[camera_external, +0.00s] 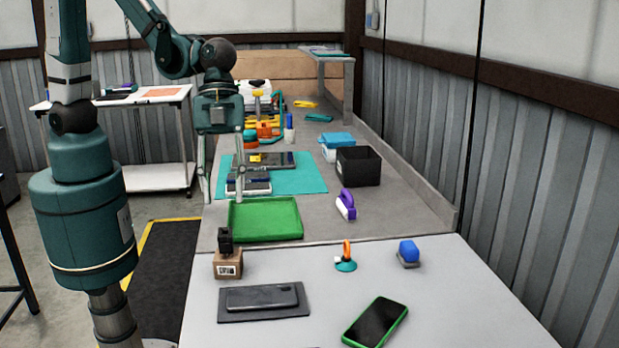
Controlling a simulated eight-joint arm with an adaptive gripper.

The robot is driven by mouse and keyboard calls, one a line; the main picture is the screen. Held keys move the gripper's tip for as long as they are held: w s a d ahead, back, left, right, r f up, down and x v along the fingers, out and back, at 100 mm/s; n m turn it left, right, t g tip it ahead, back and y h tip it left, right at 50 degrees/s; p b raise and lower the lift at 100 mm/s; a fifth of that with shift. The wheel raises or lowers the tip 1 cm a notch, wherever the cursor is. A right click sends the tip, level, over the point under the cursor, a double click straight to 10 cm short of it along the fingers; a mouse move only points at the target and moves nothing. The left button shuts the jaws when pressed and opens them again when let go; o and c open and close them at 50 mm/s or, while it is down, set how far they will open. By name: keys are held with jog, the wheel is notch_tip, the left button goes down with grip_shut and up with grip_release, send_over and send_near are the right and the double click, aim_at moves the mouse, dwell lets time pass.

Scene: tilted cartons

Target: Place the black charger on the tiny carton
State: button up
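A small brown carton (228,268) with a white label stands on the light front table, near its left edge. A small black block that looks like the charger (225,241) sits upright on top of this carton. My gripper (223,198) points down, with its two fingers wide apart and nothing seen between them. It appears above and behind the carton, near the left edge of the green tray. Its exact height over the bench is hard to tell.
The green tray (266,219) is empty. A black phone on a dark pad (235,316), a green-edged phone (376,322), an orange-and-teal suction tool (346,262) and a blue-topped block (408,254) lie in front. A black bin (358,166) stands farther back.

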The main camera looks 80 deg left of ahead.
jog(key=shift+v, duration=0.9)
jog(key=a+r+n+t, duration=0.1)
jog(key=a+r+n, duration=0.2)
jog(key=a, duration=0.3)
jog(key=a+r+n+t+y, duration=0.1)
jog(key=a+r+n+t, duration=0.15)
jog(key=a, duration=0.45)
jog(key=a+r+n+t, duration=0.1)
jog(key=a+r+n, duration=0.3)
jog(key=a, duration=0.2)
jog(key=s+a+r+n+t+y, duration=0.1)
jog(key=a+n, duration=0.3)
jog(key=a, duration=0.4)
jog(key=s+a+r+n+t+y, duration=0.1)
jog(key=s+a+r+n+y, duration=0.1)
jog(key=a, duration=0.6)
jog(key=shift+s+a+r+n+t, duration=0.15)
jog(key=shift+s+r+n+t, duration=0.2)
jog(key=shift+s+r+n, duration=0.7)
